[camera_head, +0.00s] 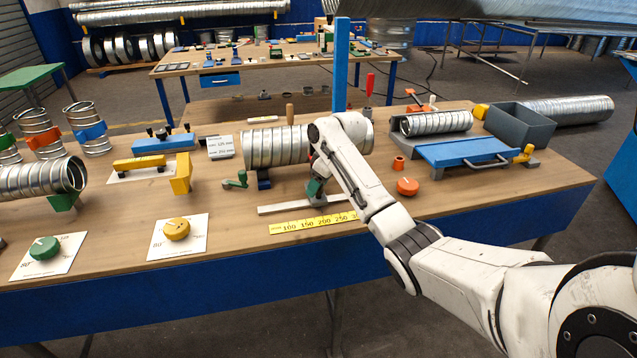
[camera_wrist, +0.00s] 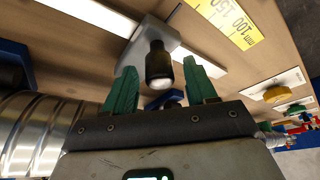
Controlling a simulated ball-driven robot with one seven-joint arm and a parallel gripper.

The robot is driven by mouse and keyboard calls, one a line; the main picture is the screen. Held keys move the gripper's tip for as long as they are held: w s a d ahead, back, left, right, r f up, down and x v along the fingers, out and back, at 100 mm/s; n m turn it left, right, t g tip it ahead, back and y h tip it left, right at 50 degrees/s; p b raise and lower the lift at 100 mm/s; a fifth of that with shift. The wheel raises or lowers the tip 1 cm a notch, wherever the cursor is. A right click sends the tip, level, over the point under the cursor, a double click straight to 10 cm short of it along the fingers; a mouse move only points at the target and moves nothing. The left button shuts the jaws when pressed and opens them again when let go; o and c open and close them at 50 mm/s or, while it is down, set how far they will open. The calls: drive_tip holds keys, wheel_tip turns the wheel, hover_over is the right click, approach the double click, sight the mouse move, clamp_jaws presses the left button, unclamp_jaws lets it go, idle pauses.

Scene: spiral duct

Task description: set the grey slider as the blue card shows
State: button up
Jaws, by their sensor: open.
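The grey slider (camera_wrist: 148,36) sits on a white rail (camera_wrist: 84,10) in the wrist view, with an upright black knob (camera_wrist: 158,66) on it. My gripper (camera_wrist: 160,74) is open. Its green fingers show on either side of the knob, apart from it; I cannot tell whether the knob is fully between the tips. In the head view my gripper (camera_head: 316,187) is over the rail (camera_head: 285,208), and the slider is mostly hidden. A yellow scale (camera_head: 314,221) lies in front of the rail. A pale card (camera_head: 220,147) stands behind left; I see no clearly blue card.
An orange knob (camera_head: 407,186) and a blue tray (camera_head: 468,151) are to the right. A yellow dial (camera_head: 176,228) is to the left. The table front is mostly clear.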

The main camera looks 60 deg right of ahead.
drive_tip(key=shift+c, duration=0.3)
clamp_jaws()
idle(0.4)
